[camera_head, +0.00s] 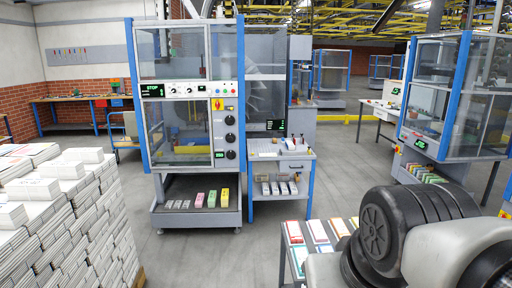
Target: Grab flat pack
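Several flat packs with red, blue and orange edges lie in a row on a small table at the lower middle right; one is the red-edged flat pack (294,232), beside it a blue-edged one (317,231) and an orange-edged one (339,228). Large black and grey rounded parts, which look like my arm, fill the lower right and hide the table's right side. My gripper's fingers are not visible. Large stacks of white flat bundles (62,210) stand at the left on a wooden pallet. I cannot tell which item the task means.
A blue-framed machine (190,100) stands at centre, with pink, green and yellow packs on its lower shelf. A grey side cart (281,180) adjoins it. Another blue-framed machine (440,95) stands at right. Grey floor (205,260) is clear between the stacks and the small table.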

